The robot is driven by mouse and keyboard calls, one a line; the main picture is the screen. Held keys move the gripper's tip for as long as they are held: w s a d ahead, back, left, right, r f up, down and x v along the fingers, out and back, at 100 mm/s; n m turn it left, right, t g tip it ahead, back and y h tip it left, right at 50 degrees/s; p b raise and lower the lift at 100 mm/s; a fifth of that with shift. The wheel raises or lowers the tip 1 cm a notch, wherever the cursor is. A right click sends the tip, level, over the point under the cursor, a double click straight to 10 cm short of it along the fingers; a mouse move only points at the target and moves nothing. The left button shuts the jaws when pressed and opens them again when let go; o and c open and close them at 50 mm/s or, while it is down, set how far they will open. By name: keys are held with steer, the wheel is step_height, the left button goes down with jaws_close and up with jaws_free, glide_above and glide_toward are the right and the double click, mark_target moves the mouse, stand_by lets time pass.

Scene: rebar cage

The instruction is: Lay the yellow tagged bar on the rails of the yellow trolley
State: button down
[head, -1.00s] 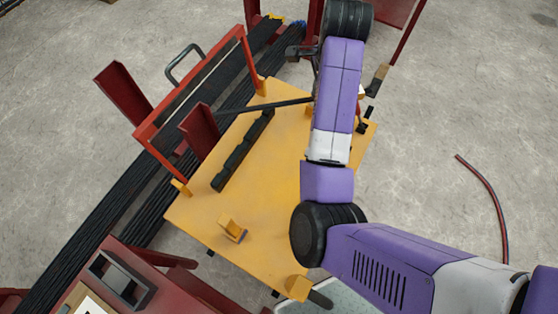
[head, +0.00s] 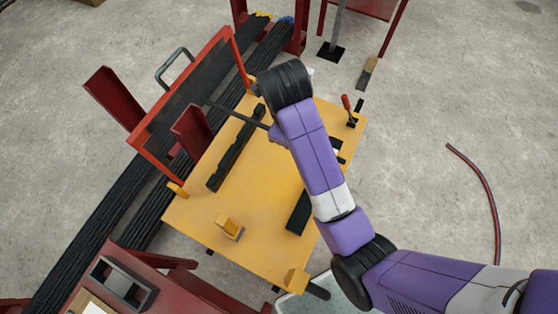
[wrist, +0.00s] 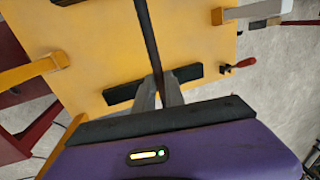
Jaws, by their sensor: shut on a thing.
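My gripper (wrist: 158,92) is shut on a long dark bar (wrist: 148,35). In the head view the bar (head: 236,114) sticks out left from my wrist, across the far end of the left black rail and toward the red frame. My arm hides its other end, and no yellow tag shows on it. The yellow trolley (head: 265,185) lies below, with a left black rail (head: 236,148) and a right black rail (head: 300,212), partly behind my arm. In the wrist view a black rail (wrist: 120,93) lies below my fingers. Whether the bar touches the rails I cannot tell.
A red frame (head: 150,160) and red upright plates (head: 190,131) stand along the trolley's left side, by dark bar bundles (head: 85,220). Yellow posts (head: 229,225) rise from the trolley. A red-handled tool (head: 347,104) is at its far right. Floor on the right is mostly clear.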

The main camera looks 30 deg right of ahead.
step_height(320, 180, down, 19)
stand_by(0.6)
steer(key=shift+f, duration=0.1)
steer(key=c, duration=1.4)
jaws_free()
step_height(320, 180, up, 12)
steer(key=s+a, duration=0.1)
steer(key=shift+s+a, duration=0.2)
steer(key=shift+a, duration=0.2)
